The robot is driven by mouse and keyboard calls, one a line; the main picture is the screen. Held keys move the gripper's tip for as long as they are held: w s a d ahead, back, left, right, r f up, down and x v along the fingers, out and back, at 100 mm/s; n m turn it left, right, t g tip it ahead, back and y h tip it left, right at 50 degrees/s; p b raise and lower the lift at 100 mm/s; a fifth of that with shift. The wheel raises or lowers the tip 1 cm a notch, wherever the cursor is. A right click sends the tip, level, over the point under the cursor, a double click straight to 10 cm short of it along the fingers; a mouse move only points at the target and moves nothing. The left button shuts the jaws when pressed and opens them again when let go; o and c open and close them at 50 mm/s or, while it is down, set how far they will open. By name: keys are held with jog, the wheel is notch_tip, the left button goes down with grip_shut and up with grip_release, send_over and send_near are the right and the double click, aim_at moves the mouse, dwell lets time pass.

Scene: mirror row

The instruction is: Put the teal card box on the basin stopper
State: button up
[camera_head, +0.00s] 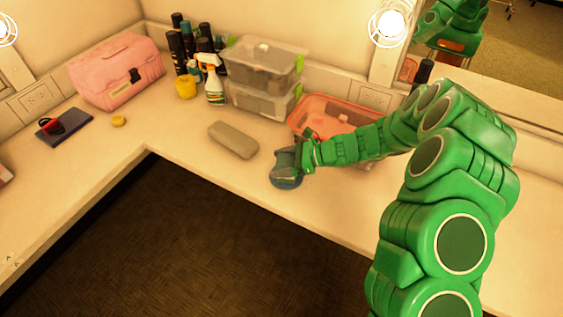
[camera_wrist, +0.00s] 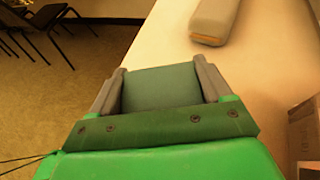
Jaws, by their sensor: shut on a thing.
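The teal card box (camera_wrist: 160,88) is between the two grey fingers of my gripper (camera_wrist: 158,80) in the wrist view, and the fingers are shut on it. I cannot tell whether the box touches the disc. The disc does not show in the wrist view.
A grey case (camera_head: 233,139) lies left of my gripper. An orange tray (camera_head: 315,120) is behind my arm. Clear bins (camera_head: 262,68), a spray bottle (camera_head: 212,82), a yellow object (camera_head: 186,87) and a pink case (camera_head: 115,72) stand farther back. The counter's front edge is close.

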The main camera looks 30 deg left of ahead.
jog(key=o, duration=1)
jog(key=shift+f, duration=0.1)
jog(key=shift+o, duration=0.2)
jog(key=shift+w+d+r, duration=0.1)
jog(key=shift+d+r, duration=0.1)
jog(key=shift+r, duration=0.05)
jog(key=v, duration=1.1)
jog(key=shift+d+r, duration=0.2)
jog(key=shift+d, duration=0.05)
